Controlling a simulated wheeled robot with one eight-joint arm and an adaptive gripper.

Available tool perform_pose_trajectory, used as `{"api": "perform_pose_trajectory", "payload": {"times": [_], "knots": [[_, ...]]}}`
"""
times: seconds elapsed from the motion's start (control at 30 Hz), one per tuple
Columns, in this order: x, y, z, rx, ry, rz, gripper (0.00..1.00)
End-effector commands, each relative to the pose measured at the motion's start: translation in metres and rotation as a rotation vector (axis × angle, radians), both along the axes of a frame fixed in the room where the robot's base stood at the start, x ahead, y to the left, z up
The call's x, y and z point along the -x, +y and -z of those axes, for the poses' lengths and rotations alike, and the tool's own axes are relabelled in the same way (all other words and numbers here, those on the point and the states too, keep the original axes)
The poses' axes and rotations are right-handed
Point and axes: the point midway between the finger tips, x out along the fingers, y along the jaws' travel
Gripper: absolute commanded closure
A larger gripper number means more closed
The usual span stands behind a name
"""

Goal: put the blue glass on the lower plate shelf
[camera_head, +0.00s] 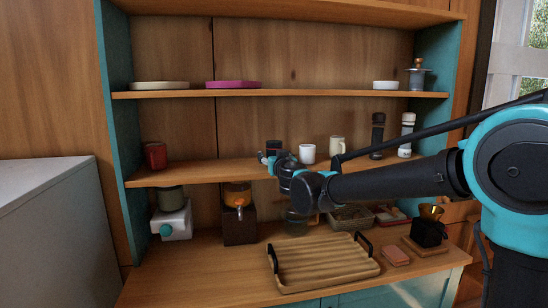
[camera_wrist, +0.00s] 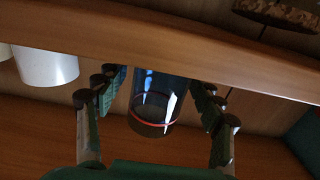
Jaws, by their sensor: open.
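The blue glass (camera_wrist: 158,98) is dark and see-through with a red ring. It stands on the middle shelf board (camera_head: 215,171); the head view also shows it as a small dark shape (camera_head: 273,146). My gripper (camera_wrist: 157,88) is open, with one finger on each side of the glass. I cannot tell whether either finger touches it. In the head view my gripper (camera_head: 268,158) is at this shelf's front edge. The upper shelf board (camera_head: 310,93) bears a cream plate (camera_head: 160,85) and a magenta plate (camera_head: 233,84).
A white mug (camera_head: 307,153) stands right of the glass, with a cream mug (camera_head: 337,146) and two mills (camera_head: 377,136) beyond. A red mug (camera_head: 155,155) stands far left. A ribbed wooden tray (camera_head: 322,262) lies on the counter. The middle shelf is clear between red mug and glass.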

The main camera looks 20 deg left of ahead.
Motion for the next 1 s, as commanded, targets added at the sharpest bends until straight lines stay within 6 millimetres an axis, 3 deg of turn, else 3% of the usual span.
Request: {"api": "perform_pose_trajectory", "payload": {"times": [0.17, 0.6, 1.0], "knots": [[0.015, -0.009, -0.001, 0.0, 0.0, 0.0, 0.32], [0.084, -0.051, -0.001, 0.0, 0.0, -0.002, 0.32], [0.103, -0.063, -0.001, 0.0, 0.0, 0.0, 0.32]]}}
